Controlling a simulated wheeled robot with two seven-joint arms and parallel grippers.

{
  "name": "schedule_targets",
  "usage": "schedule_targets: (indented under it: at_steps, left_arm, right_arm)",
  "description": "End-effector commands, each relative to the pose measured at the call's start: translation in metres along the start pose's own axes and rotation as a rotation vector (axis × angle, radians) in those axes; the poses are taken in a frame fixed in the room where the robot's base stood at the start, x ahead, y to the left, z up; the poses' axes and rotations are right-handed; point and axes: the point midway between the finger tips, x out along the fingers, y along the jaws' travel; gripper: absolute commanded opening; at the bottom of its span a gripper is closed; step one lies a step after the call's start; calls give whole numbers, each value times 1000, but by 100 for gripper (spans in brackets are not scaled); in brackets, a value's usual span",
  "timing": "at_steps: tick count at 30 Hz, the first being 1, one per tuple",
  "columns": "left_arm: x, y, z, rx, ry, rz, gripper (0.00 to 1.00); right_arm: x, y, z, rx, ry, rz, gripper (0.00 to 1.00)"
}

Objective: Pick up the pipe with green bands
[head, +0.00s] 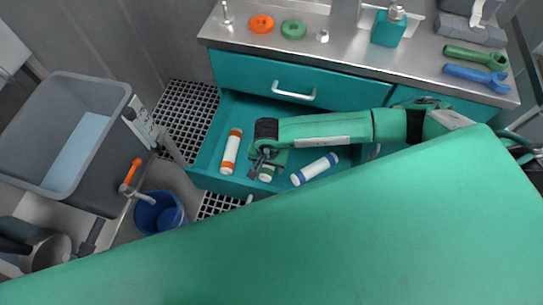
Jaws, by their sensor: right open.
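The pipe with green bands (266,177) lies in an open teal drawer (207,173), between two other white pipes. My right gripper (259,168) is over it, open, and with its arm hides most of that pipe. Only a short white and green end shows beside the fingers. I cannot tell whether the fingers touch the pipe. My left gripper is not in view.
A pipe with orange bands (231,152) lies left of my gripper and a pipe with blue bands (315,169) lies right. A steel counter (340,52) runs behind the drawer. A blue bucket (160,213) and a grey basin (112,98) stand at left.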

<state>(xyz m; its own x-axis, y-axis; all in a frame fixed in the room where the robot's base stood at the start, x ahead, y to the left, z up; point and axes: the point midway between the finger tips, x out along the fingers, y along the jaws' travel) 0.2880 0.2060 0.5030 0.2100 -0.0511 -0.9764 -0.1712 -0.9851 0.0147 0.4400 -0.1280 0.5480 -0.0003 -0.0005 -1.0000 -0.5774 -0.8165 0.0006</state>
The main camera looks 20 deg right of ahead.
Motion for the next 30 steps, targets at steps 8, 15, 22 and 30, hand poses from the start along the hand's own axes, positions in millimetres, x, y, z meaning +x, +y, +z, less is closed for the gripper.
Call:
schedule_targets:
  at_steps: [8, 15, 22, 30]
  left_arm:
    - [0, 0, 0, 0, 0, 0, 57]
    - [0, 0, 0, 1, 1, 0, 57]
    - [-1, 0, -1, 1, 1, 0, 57]
    - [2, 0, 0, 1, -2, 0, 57]
  right_arm:
    - [0, 0, 0, 0, 0, 0, 32]
    - [-1, 0, 0, 0, 0, -1, 12]
    - [-12, -1, -1, 0, 1, -3, 12]
    - [-66, -1, -1, -2, 3, -4, 12]
